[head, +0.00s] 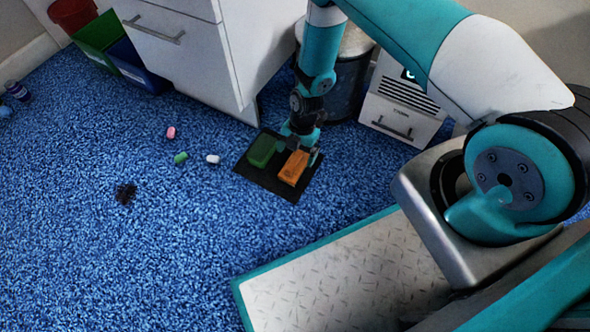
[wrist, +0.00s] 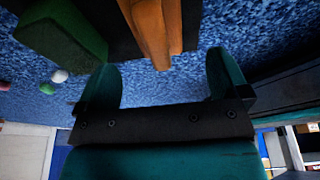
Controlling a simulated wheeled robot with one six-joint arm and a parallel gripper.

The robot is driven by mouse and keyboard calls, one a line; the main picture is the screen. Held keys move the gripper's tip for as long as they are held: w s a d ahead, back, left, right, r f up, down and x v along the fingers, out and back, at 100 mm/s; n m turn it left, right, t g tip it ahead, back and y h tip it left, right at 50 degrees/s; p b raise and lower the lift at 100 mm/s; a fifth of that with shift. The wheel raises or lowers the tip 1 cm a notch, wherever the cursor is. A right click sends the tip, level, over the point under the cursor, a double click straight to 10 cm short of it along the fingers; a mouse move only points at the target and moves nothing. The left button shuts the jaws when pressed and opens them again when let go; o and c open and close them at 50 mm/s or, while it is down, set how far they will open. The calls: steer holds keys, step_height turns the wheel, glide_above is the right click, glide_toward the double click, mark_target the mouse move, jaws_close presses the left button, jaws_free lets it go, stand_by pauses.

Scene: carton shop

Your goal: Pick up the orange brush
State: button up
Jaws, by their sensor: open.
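The orange brush (head: 292,169) lies on a black mat (head: 268,187) on the blue carpet, in the head view. In the wrist view the orange brush (wrist: 155,28) is at the top, beyond the fingertips and roughly in line with the gap between them. A green brush-like block (head: 262,150) lies to its left on the same mat and also shows in the wrist view (wrist: 62,36). My gripper (head: 299,150) is at the far end of the orange brush. In the wrist view its fingers (wrist: 163,80) are apart with nothing between them.
A white cabinet (head: 190,45) and a small white drawer unit (head: 398,115) stand behind the mat. Pink (head: 171,132), green (head: 180,158) and white (head: 212,159) small pieces and a dark clump (head: 125,193) lie to the left. The carpet at front left is clear.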

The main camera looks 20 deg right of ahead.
mark_target(295, 159)
steer(key=shift+w+b+x, duration=0.15)
steer(key=shift+b+x, duration=1)
steer(key=shift+x, duration=0.35)
steer(key=shift+w+b+x, duration=0.1)
steer(key=shift+b+x, duration=1.05)
steer(key=shift+x, duration=0.35)
steer(key=shift+d, duration=0.15)
steer(key=c, duration=1.2)
step_height(295, 159, up, 20)
steer(key=p, duration=1.1)
steer(key=shift+r, duration=0.1)
